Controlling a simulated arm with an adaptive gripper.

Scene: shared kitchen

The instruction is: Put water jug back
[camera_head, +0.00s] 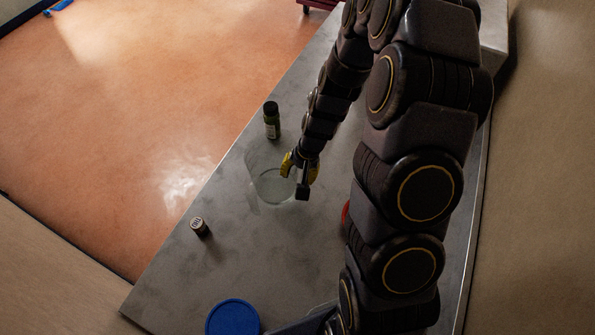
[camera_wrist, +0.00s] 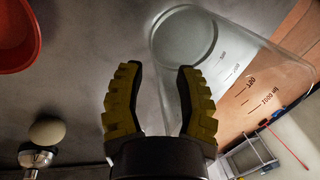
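The water jug is a clear, see-through vessel with volume marks. In the head view the jug (camera_head: 272,186) stands on the grey counter (camera_head: 262,255). My gripper (camera_head: 300,163) is at its rim, on the right side. In the wrist view the jug (camera_wrist: 235,62) fills the upper right, partly behind the right finger. No handle can be made out. I cannot tell whether the right finger touches the jug.
A dark green bottle (camera_head: 271,122) stands behind the jug. A small dark jar (camera_head: 199,227) is near the counter's left edge. A blue round object (camera_head: 233,318) is at the front. A red bowl (camera_wrist: 18,35) and a pale rounded object (camera_wrist: 47,132) show in the wrist view.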

